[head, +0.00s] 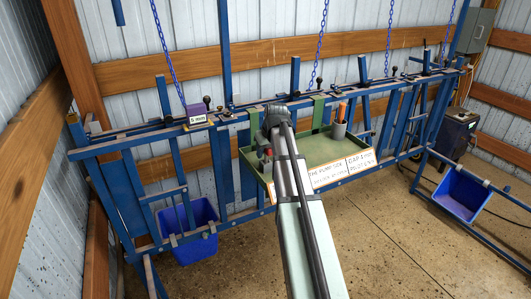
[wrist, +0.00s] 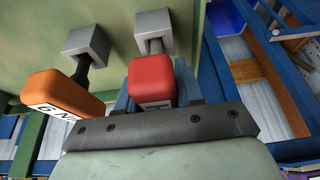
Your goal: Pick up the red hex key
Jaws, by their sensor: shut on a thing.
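The red hex key (wrist: 151,80) shows in the wrist view as a red block handle with a pale label at its lower edge. Its grey shank runs up into a square grey holder (wrist: 154,24) on the green tray. My gripper (wrist: 153,92) is shut on the red handle, with a blue finger on each side. In the head view my gripper (head: 270,140) is at the left part of the green tray (head: 318,150), and my arm covers most of the spot. The shank's far end is hidden in the holder.
An orange-handled key (wrist: 62,92) stands close left of the red one in its own grey holder (wrist: 86,43). Blue rails (head: 218,165) flank the tray. Blue bins (head: 188,230) sit lower down.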

